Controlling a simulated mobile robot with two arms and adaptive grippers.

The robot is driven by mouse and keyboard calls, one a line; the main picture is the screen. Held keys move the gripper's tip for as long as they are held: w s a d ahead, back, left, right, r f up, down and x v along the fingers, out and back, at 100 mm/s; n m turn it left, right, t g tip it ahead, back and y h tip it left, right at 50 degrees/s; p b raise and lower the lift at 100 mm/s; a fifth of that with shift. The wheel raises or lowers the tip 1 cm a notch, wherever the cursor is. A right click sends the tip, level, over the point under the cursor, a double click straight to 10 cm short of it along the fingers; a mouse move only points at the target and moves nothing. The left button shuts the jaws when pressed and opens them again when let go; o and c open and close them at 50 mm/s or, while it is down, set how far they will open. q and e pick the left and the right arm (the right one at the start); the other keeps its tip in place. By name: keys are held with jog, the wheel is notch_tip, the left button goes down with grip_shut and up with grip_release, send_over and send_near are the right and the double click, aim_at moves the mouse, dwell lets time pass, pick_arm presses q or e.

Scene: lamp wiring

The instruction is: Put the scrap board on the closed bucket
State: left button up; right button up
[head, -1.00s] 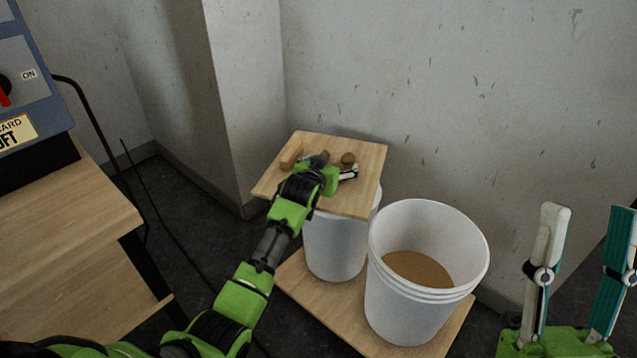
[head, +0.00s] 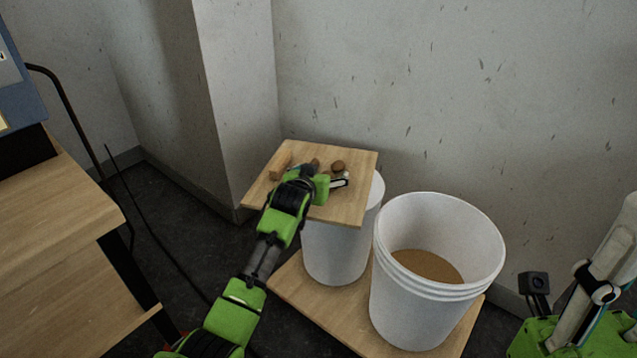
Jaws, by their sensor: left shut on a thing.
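The scrap board (head: 350,208) is a square light-wood board with several small wood pieces on its top. It is above the closed bucket (head: 334,252), a white bucket that it largely covers; part of the bucket's top shows to the right of the board. The board overhangs to the left. I cannot tell whether it touches the bucket. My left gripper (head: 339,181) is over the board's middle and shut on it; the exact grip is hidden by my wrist.
An open white bucket (head: 437,275) with brown contents stands to the right of the closed one. Both stand on a low wooden base (head: 312,304). A wooden bench (head: 55,215) is on the left. Grey walls (head: 420,90) close off the back.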

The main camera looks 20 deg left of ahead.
dwell(0.5)
pick_arm(q)
jog(key=o, duration=1.6)
jog(key=shift+f, duration=0.2)
